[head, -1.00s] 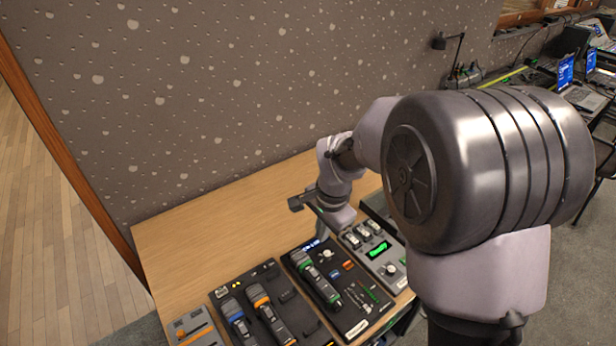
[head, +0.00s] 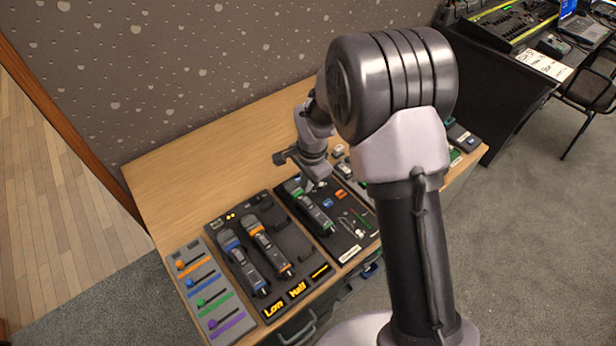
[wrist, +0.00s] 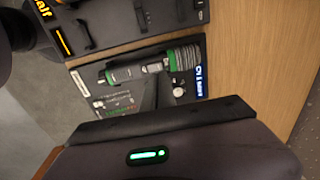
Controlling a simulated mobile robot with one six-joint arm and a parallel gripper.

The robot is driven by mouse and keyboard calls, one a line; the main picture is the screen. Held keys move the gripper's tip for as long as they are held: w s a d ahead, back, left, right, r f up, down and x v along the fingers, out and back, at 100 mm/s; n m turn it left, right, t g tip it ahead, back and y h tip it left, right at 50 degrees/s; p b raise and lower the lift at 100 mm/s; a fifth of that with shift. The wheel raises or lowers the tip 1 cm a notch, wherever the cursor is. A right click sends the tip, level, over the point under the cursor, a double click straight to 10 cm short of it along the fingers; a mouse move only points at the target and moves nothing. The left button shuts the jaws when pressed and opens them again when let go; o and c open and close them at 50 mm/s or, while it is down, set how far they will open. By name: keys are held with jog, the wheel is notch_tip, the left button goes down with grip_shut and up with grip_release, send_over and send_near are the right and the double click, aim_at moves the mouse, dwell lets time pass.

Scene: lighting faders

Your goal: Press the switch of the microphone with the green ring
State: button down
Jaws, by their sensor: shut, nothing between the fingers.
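The microphone with the green ring (head: 316,212) lies on a black panel (head: 347,256) on the table. My gripper (head: 313,183) is shut and empty, pointing down near the far, ringed end of this microphone. In the wrist view the dark fingers (wrist: 158,88) overlap the microphone's lower edge in the picture. I cannot tell whether they touch it. The switch is too small to make out clearly.
A neighbouring black panel holds a blue-ringed microphone (head: 242,262) and an orange-ringed microphone (head: 268,247). A grey panel of coloured faders (head: 207,290) stands at the left. More devices are partly hidden behind my arm. The table's far left (head: 190,180) is bare.

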aim_at(305, 198)
jog(key=f, duration=0.1)
jog(key=f+b, duration=0.1)
jog(key=f, duration=0.3)
jog(key=shift+w+a+f, duration=0.1)
jog(key=shift+w+a, duration=0.1)
jog(key=shift+w, duration=0.05)
